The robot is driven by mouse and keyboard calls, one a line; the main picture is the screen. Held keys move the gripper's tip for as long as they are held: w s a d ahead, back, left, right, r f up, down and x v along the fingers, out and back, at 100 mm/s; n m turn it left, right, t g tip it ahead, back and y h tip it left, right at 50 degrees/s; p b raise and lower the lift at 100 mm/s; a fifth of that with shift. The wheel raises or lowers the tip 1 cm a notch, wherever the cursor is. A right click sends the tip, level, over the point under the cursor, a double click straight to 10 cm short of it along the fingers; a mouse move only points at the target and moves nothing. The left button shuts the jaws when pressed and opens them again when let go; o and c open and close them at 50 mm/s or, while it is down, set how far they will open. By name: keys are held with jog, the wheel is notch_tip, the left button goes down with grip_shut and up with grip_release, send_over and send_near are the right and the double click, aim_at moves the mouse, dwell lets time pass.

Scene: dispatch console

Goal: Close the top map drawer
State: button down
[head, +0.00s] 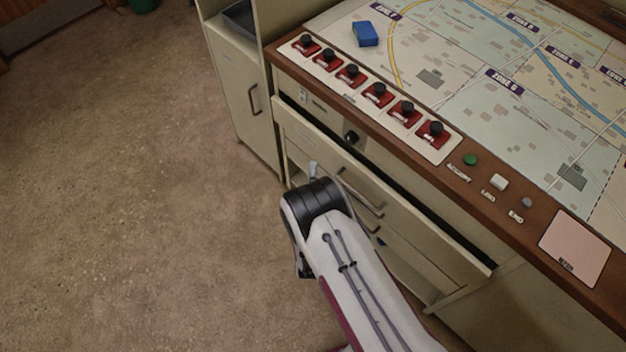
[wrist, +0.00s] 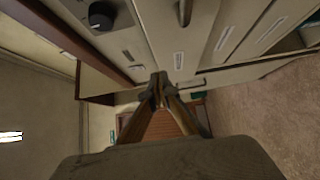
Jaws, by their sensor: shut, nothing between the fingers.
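The top map drawer (head: 420,228) is a cream front under the console's brown edge in the head view. It stands partly open, with a dark gap along its upper edge. Its bar handle (head: 362,196) is near the middle, beside my arm. In the wrist view its cream front (wrist: 178,30) shows sideways, with a small label. My gripper (wrist: 159,86) is shut and empty, with its tips close to the cream fronts. I cannot tell whether they touch. In the head view my own wrist and arm hide most of the gripper and part of the drawer fronts.
A lower drawer (head: 415,277) also looks ajar. A black knob (head: 351,138) sits above the top drawer. The console top bears red switches (head: 376,94), a blue object (head: 365,34) and a map (head: 450,50). A cabinet (head: 243,95) stands at left. The floor (head: 130,200) is clear.

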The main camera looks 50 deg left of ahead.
aim_at(335, 152)
jog(key=shift+w+a, duration=0.35)
jog(key=shift+w, duration=0.65)
jog(key=shift+w+a, duration=0.4)
jog(key=shift+w, duration=0.65)
jog(key=shift+w+a, duration=0.35)
jog(key=shift+w, duration=0.65)
jog(key=shift+w, duration=0.1)
jog(key=shift+w, duration=2.35)
jog(key=shift+w+d+r, duration=0.1)
